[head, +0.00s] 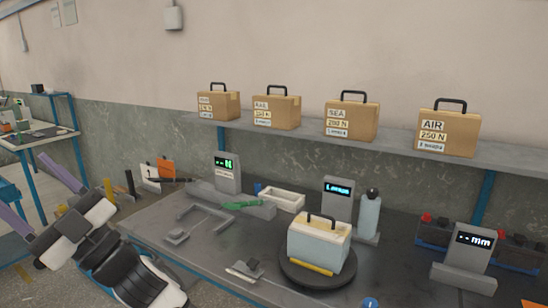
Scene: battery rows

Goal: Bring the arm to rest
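My arm shows at the lower left, with a black and white wrist in front of the bench's left end. My gripper (22,182) points up and left, away from the bench. Its two long purple fingers are wide apart, with nothing visible between them. One fingertip is cut off by the left picture edge. My arm hides part of the floor and the bench's left corner.
The dark bench (205,262) holds a pale box with a handle (318,245) on a round black turntable (290,277). Displays, a white tray (282,201) and a bottle (369,214) stand behind. Several cardboard cases line the wall shelf (300,133). A blue-framed table (40,138) stands far left.

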